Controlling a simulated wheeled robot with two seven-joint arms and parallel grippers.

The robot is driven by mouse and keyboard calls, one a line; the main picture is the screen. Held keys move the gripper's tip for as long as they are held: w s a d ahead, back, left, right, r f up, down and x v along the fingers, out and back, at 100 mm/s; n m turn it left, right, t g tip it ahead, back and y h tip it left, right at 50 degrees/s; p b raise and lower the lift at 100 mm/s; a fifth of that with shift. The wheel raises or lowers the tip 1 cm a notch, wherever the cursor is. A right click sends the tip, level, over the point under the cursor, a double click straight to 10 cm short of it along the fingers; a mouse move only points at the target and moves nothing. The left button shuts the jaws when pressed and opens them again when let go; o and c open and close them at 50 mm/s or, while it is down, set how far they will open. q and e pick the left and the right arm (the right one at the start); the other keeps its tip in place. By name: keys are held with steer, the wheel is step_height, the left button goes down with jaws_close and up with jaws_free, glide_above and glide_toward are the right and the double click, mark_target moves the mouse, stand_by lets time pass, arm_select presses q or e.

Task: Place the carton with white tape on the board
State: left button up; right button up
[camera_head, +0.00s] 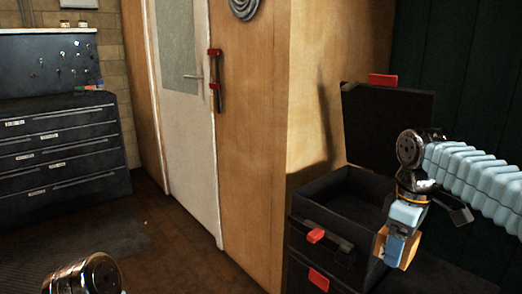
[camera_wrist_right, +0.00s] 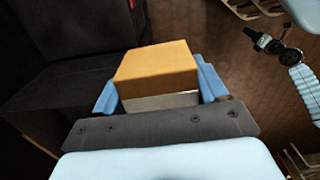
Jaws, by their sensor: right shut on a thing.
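My right gripper (camera_head: 396,246) is shut on an orange-brown carton (camera_head: 380,243), in front of an open black toolbox at the right of the head view. In the right wrist view the carton (camera_wrist_right: 157,64) sits between the blue fingers, with a pale grey-white band (camera_wrist_right: 160,102) on its near side. I cannot tell whether this band is white tape. My left arm shows only as a metal joint at the lower left of the head view. What looks like my left gripper (camera_wrist_right: 259,41) is small in the right wrist view; its jaws are unclear. I cannot make out the board.
The black toolbox (camera_head: 322,196) has its lid (camera_head: 385,125) raised and red latches. A dark drawer cabinet (camera_head: 65,150) stands at the left. A pale door (camera_head: 190,130) and wooden panels (camera_head: 245,150) are behind. The brown floor (camera_head: 170,245) between is mostly clear.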

steer(key=w+a+f+m+b, duration=0.1)
steer(key=a+f+m, duration=0.2)
steer(key=f, duration=0.7)
steer(key=w+a+f+m+b, duration=0.1)
steer(key=w+a+f+m, duration=0.1)
steer(key=f, duration=0.9)
steer(key=w+a+f+m+b, duration=0.1)
steer(key=a+f+m+b, duration=0.15)
steer(key=f, duration=0.75)
steer(key=s+f+m+p, duration=0.1)
steer(key=s+f, duration=0.3)
steer(key=f, duration=0.2)
steer(key=shift+a, duration=0.25)
steer(key=shift+s, duration=0.1)
